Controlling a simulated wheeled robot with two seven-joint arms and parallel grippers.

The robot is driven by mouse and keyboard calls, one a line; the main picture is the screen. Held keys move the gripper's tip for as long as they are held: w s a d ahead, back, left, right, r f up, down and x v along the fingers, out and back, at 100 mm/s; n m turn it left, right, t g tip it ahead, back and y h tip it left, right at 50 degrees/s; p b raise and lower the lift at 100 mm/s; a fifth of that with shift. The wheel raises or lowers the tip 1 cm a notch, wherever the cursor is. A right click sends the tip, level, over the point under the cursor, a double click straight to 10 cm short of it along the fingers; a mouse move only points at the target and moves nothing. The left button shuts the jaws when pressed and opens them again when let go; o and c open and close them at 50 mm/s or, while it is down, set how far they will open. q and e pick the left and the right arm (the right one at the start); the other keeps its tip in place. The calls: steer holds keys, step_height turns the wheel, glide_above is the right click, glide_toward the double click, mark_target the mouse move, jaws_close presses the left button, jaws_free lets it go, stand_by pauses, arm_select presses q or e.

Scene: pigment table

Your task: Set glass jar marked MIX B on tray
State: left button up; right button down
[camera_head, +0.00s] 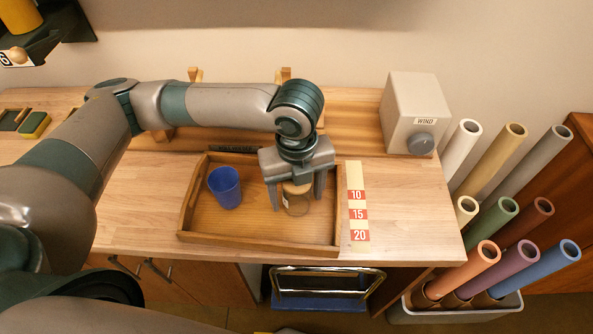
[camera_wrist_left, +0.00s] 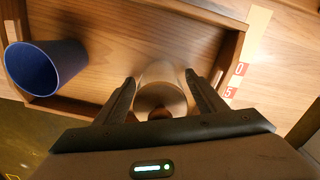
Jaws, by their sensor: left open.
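A glass jar (camera_head: 297,205) with a wooden lid stands on the wooden tray (camera_head: 262,243), in its right half. Its label is mostly hidden, so I cannot read the marking. My left gripper (camera_head: 297,204) is above the jar with its fingers down on either side of it. In the left wrist view the jar (camera_wrist_left: 162,88) lies between the two open fingers (camera_wrist_left: 163,88), with a gap visible on each side. My right gripper is not in view.
A strip marked 10, 15, 20 (camera_head: 357,200) lies right of the tray. A grey box with a WIND dial (camera_head: 410,113) stands behind. Coloured tubes (camera_head: 497,222) fill a bin at the right.

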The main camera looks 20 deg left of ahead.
arm_select(q)
step_height(320, 180, up, 8)
steer(key=shift+r+b, duration=0.1)
steer(key=shift+b, duration=0.6)
step_height(320, 180, up, 3)
steer(key=shift+f, duration=0.15)
steer(key=shift+r, duration=0.25)
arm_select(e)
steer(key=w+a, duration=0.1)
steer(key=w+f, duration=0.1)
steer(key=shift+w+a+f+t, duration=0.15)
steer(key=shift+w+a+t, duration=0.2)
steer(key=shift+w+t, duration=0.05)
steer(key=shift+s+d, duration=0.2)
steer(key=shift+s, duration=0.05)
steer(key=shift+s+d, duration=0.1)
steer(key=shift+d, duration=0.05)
